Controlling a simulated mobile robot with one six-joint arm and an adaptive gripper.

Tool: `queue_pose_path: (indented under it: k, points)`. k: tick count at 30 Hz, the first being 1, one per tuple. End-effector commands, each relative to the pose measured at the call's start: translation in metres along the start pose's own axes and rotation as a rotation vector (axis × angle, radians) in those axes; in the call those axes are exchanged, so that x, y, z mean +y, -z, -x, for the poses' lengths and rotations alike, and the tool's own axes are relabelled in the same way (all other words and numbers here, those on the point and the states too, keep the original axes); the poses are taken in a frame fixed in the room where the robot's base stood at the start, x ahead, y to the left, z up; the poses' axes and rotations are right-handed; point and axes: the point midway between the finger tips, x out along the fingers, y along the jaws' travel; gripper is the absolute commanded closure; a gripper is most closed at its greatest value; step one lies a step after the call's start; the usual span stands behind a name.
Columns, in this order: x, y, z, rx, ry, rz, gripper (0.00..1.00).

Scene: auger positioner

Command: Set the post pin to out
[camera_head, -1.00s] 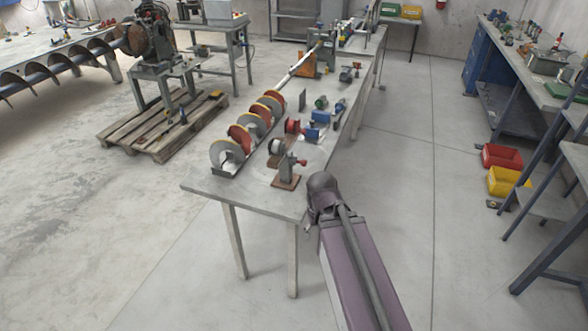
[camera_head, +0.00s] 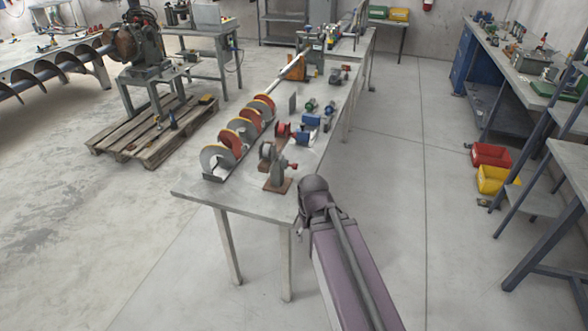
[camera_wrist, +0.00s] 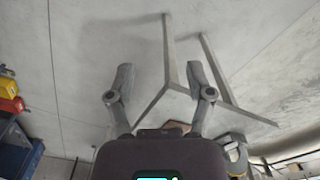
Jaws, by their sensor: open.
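A small grey post (camera_head: 276,173) stands on a brown base plate (camera_head: 279,186) near the front corner of the long workbench. A red knob (camera_head: 292,166) sticks out from its right side, apparently the post pin. How far the pin sits in or out is too small to tell. My gripper (camera_wrist: 158,82) shows in the wrist view with its two fingers spread and nothing between them. It is away from the post, which I cannot make out in the wrist view. The gripper is hidden in the head view, where only my arm shows beside the bench corner.
The workbench (camera_head: 222,197) also carries a red and grey auger (camera_head: 240,128) and several small fixtures. A wooden pallet (camera_head: 150,140) lies to the left. Red (camera_head: 490,155) and yellow (camera_head: 496,180) bins and a shelf stand right. The floor right of the bench is clear.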

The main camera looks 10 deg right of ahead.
Motion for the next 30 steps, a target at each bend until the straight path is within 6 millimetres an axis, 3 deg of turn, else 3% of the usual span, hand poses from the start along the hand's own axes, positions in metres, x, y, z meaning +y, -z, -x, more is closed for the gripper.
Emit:
queue_pose_path:
  k: [13, 14, 20, 26, 30]
  points:
    - [0.0, 0.0, 0.0, 0.0, 0.0, 0.0, 0.32]
    - [0.0, 0.0, 0.0, 0.0, 0.0, 0.0, 0.26]
    - [-0.001, 0.006, -0.006, 0.0, 0.026, -0.03, 0.26]
    - [-0.004, 0.033, -0.025, -0.003, 0.146, -0.173, 0.26]
    - [-0.007, 0.063, -0.043, -0.019, 0.294, -0.344, 0.26]
